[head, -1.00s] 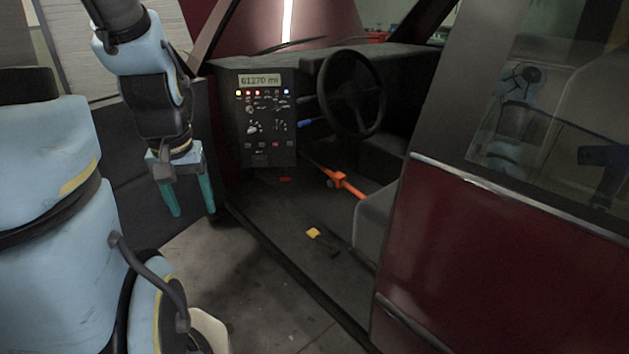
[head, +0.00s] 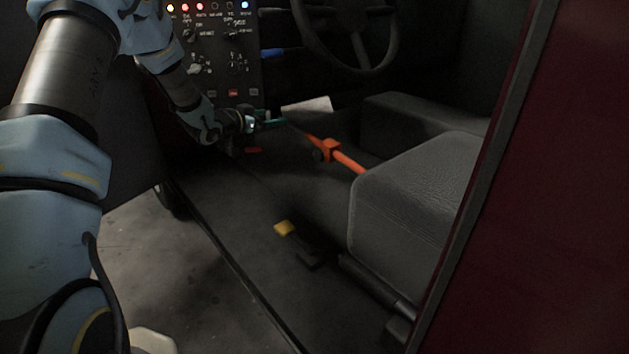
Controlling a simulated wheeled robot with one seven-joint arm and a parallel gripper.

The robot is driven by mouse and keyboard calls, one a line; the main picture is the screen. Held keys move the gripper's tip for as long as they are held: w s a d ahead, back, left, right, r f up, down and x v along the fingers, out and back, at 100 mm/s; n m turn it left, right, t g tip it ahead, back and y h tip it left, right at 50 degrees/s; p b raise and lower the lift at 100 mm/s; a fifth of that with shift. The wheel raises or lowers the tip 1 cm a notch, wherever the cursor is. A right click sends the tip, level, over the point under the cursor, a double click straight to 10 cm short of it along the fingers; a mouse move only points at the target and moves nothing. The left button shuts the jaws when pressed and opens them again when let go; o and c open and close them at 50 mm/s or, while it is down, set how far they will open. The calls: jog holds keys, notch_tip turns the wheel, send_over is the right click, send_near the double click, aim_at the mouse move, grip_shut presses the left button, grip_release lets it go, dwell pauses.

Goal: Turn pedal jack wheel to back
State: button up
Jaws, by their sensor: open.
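The pedal jack (head: 345,160) is an orange bar with a block on it, running from the footwell toward the seat front. A small dark round part that looks like its wheel (head: 319,156) sits on the near left side of the orange block; its turn position is too small to read. My gripper (head: 282,119) is inside the footwell, below the control panel. Its teal fingers are open and point right, toward the upper left end of the jack. They are above and left of the wheel, with no clear contact.
The control panel (head: 225,50) with lit lamps is behind my arm, and the steering wheel (head: 350,35) is above the jack. The seat (head: 410,205) is right of the jack. A yellow-topped lever (head: 284,229) stands on the floor. The door sill (head: 225,275) edges the opening.

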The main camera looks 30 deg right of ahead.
jog(key=s+d+f+m+g+h+b, duration=0.3)
jog(key=s+d+f+g+h+b, duration=0.1)
jog(key=d+f, duration=0.35)
jog(key=b, duration=0.3)
send_near(317, 154)
jog(key=d, duration=0.4)
jog(key=w+d+b, duration=0.1)
jog(key=d, duration=0.4)
jog(key=shift+w+b, duration=0.3)
jog(key=c, duration=1.4)
jog(key=shift+o, duration=0.2)
jog(key=shift+m, duration=0.3)
